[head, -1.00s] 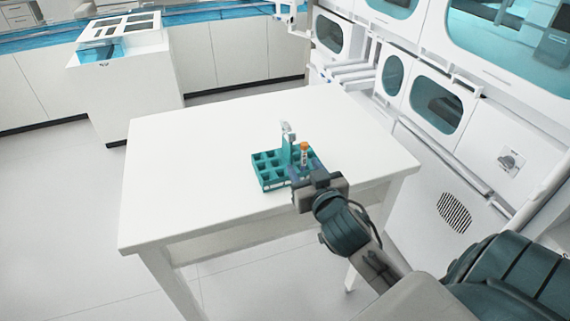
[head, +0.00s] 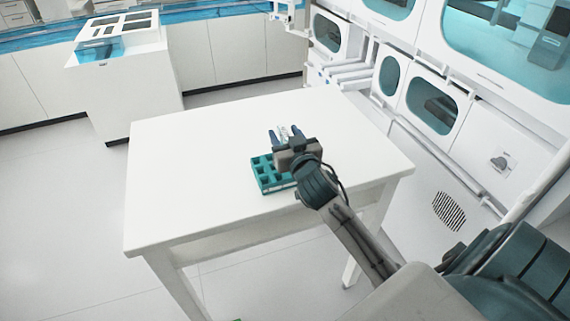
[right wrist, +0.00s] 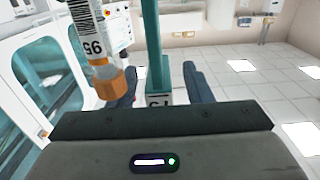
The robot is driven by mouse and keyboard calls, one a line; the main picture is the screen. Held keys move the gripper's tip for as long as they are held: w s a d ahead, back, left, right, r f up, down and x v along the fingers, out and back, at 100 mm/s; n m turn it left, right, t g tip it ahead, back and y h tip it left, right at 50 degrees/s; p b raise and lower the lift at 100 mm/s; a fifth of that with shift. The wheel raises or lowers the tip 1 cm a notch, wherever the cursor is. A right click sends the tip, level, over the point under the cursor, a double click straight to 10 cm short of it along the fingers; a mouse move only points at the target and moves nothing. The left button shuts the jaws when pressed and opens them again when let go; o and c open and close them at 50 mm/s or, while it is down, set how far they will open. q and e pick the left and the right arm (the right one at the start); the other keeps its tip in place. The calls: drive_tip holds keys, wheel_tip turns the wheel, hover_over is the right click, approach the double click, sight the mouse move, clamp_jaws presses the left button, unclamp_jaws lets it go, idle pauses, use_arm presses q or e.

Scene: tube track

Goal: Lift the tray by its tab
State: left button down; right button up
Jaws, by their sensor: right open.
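The teal tray (head: 266,181) with square compartments lies on the white table; my right gripper hides much of it. My right gripper (head: 285,131) is above the tray with its fingers apart. The tray's upright tab (right wrist: 154,50) stands between the open fingers (right wrist: 160,85) in the right wrist view, with clear gaps visible on its right side. A tube with an orange cap (right wrist: 110,85) and a printed label shows close beside the tab, near the left finger in that view. My left gripper is not in view.
The white table (head: 190,160) is clear around the tray. A white cabinet wall with oval windows (head: 432,102) stands close at the right. A white counter unit (head: 125,80) stands at the back left, with floor between.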

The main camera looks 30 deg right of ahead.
drive_tip(key=shift+w, duration=0.25)
drive_tip(key=shift+s, duration=0.15)
drive_tip(key=shift+c, duration=1.3)
clamp_jaws()
drive_tip(key=shift+r, duration=0.1)
